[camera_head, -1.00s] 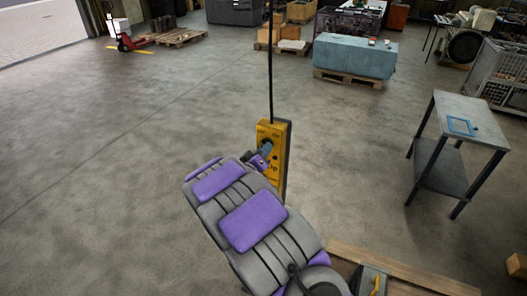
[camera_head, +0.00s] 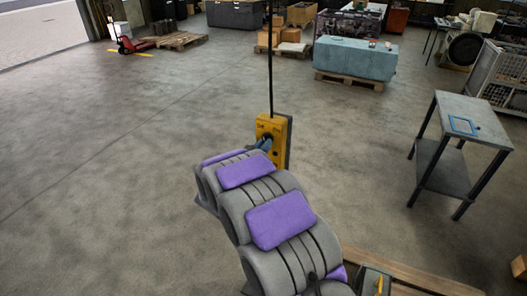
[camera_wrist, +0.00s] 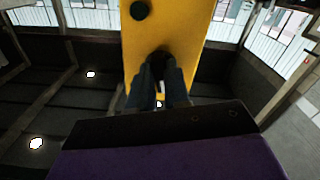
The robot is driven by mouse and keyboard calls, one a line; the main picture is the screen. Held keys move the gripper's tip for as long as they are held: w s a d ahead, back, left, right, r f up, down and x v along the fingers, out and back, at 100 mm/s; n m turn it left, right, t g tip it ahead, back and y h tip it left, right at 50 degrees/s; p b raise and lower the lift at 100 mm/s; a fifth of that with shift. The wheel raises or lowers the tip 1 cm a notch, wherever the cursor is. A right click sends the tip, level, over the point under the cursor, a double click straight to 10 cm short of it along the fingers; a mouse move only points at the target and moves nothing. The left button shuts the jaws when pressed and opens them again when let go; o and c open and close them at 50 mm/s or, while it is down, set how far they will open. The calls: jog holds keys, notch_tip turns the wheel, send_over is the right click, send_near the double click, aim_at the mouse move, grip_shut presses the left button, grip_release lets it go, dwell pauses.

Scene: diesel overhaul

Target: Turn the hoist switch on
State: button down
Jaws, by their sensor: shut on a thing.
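The hoist switch is a yellow control box (camera_head: 270,128) hanging upright on a black cable in the middle of the head view. Its yellow face (camera_wrist: 195,35) fills the top middle of the wrist view, with a dark round knob (camera_wrist: 160,62) between my fingertips and another dark round button (camera_wrist: 140,10) above it. My gripper (camera_wrist: 160,78) is shut on the dark knob, its two blue-grey fingers on either side of it. In the head view my gripper (camera_head: 264,143) is at the box's face, partly hidden by my arm. The lower part of the box is also hidden by my arm.
A small metal table (camera_head: 462,122) with a blue frame on it stands at the right. A blue-covered block (camera_head: 355,58) on a pallet is behind. A wooden plank (camera_head: 405,272) lies at the front right. The floor at left is open.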

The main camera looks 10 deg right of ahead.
jog(key=shift+w+a+f+m+b, duration=0.1)
jog(key=shift+m+b, duration=1.5)
jog(key=shift+m, duration=0.35)
jog(key=shift+s+a+f+m+b, duration=0.1)
jog(key=shift+m+b, duration=1.45)
jog(key=shift+m, duration=0.45)
jog(key=shift+w+a+f+m+b, duration=0.1)
jog(key=shift+m+b, duration=1.5)
jog(key=shift+m, duration=0.35)
jog(key=c, duration=1.1)
grip_release()
jog(key=shift+w+r, duration=0.1)
jog(key=shift+w, duration=0.1)
jog(key=shift+s+r, duration=0.1)
jog(key=shift+r, duration=0.05)
jog(key=v, duration=1.7)
jog(key=shift+s+a+p, duration=0.1)
jog(key=shift+a+p, duration=0.1)
jog(key=shift+p, duration=0.2)
